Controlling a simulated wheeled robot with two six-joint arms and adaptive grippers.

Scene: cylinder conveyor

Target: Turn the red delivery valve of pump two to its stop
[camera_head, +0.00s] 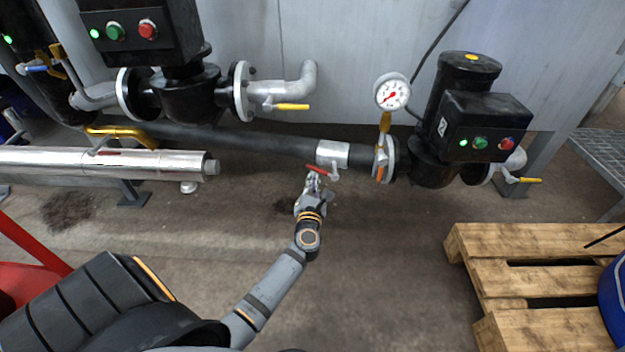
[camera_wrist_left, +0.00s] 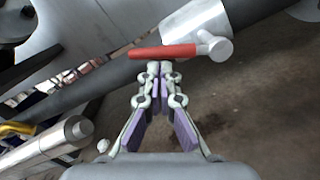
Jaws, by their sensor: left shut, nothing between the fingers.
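The red valve handle (camera_head: 318,171) sits low on the pipe, left of the pressure gauge (camera_head: 392,94) and the pump with a yellow dot (camera_head: 460,120). It also shows in the left wrist view (camera_wrist_left: 163,52), lying nearly level, with its silver stem (camera_wrist_left: 214,46) at the right end. My left gripper (camera_head: 313,178) is at the handle; its fingertips (camera_wrist_left: 160,66) are shut with nothing between them, just below the middle of the red handle. I cannot tell whether they touch it. My right gripper is not in view.
Yellow-handled valves (camera_head: 292,107) sit on nearby pipes. A shiny insulated pipe (camera_head: 100,162) lies at the left. A wooden pallet (camera_head: 540,240) with a blue drum (camera_head: 614,300) stands at the right. The floor (camera_head: 380,270) between is clear.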

